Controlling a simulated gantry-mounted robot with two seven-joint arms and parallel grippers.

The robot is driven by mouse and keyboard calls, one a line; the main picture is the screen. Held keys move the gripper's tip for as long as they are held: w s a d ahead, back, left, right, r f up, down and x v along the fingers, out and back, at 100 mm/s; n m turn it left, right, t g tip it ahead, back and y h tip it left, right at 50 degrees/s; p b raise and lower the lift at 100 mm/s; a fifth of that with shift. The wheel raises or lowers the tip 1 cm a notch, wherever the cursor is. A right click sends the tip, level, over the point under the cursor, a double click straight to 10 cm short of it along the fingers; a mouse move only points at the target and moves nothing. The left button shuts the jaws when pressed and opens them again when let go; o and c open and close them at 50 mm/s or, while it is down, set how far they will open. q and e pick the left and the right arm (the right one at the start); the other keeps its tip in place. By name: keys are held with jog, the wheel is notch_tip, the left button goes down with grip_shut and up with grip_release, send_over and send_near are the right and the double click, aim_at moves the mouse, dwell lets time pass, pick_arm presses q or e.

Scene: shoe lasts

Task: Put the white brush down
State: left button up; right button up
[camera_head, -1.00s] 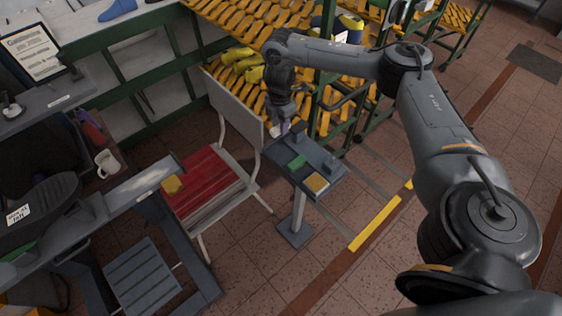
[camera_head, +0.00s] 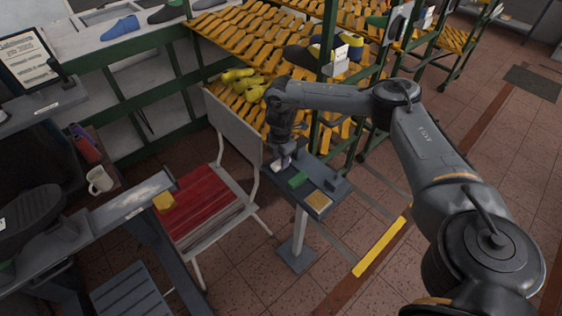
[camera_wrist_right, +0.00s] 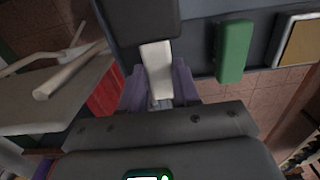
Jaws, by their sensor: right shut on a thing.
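The white brush (camera_wrist_right: 157,70) is between the purple fingers of my right gripper (camera_wrist_right: 160,92) in the right wrist view. The gripper is shut on it. In the head view the right gripper (camera_head: 281,162) is at the far left end of a small grey stand (camera_head: 335,198), close to its top. I cannot tell whether the brush touches the stand. A green block (camera_head: 298,180) lies on the stand beside the gripper; it also shows in the right wrist view (camera_wrist_right: 234,50).
A tan-topped block (camera_head: 318,202) and grey blocks are on the stand. A chair with a red seat (camera_head: 195,205) stands close to its left. Behind are green-framed racks with yellow slats (camera_head: 345,80).

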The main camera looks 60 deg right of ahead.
jog(key=shift+f, duration=0.45)
jog(key=o, duration=0.9)
jog(key=shift+f, duration=0.2)
jog(key=shift+o, duration=0.2)
jog(key=shift+r, duration=0.1)
